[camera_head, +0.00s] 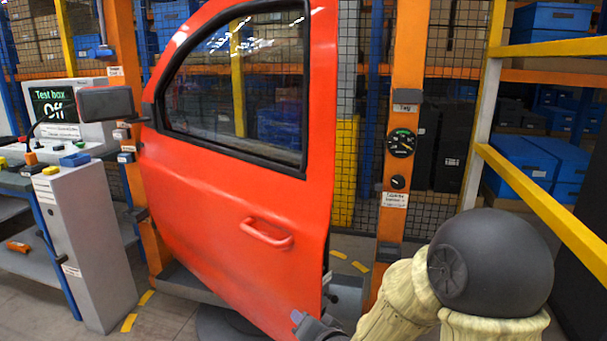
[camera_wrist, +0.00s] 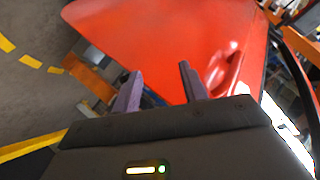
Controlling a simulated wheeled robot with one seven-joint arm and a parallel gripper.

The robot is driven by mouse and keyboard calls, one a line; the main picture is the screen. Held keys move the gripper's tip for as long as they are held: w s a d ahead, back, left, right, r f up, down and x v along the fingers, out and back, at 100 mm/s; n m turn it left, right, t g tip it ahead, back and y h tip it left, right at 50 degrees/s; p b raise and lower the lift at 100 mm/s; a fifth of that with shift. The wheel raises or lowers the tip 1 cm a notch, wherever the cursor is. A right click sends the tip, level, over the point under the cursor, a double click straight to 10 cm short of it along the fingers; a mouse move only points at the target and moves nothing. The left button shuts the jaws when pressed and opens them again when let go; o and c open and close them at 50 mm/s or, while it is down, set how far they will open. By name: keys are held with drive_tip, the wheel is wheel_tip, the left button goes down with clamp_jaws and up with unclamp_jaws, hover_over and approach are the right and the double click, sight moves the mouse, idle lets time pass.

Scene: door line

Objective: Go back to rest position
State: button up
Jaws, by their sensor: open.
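My gripper (camera_wrist: 158,85) shows in the wrist view with its two fingers apart and nothing between them. In the head view only a small part of my gripper (camera_head: 312,322) shows at the bottom edge, in front of the lower right corner of the red car door (camera_head: 215,200). The door stands upright in an orange frame, with a black-edged window and a red handle (camera_head: 267,234). In the wrist view the door (camera_wrist: 150,35) fills the upper middle, and its handle (camera_wrist: 222,70) is right of the fingers. I cannot tell how far the fingers are from the door.
An orange post (camera_head: 401,130) with gauges stands right of the door. A yellow rail (camera_head: 545,200) runs along the right. Shelves with blue boxes are behind mesh.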

drive_tip(key=s+d+f+n+g+h, duration=0.2)
drive_tip(key=s+d+n+g+h, duration=0.3)
drive_tip(key=s+d+g, duration=0.75)
drive_tip(key=s+d+r+t+p, duration=0.1)
drive_tip(key=r+p, duration=1.4)
drive_tip(key=s+d+r+t+p, duration=0.1)
drive_tip(key=s+r+t+p, duration=0.1)
drive_tip(key=r+p, duration=1.3)
drive_tip(key=shift+s+p, duration=0.2)
drive_tip(key=shift+p, duration=0.15)
drive_tip(key=shift+s, duration=0.2)
drive_tip(key=shift+w, duration=0.1)
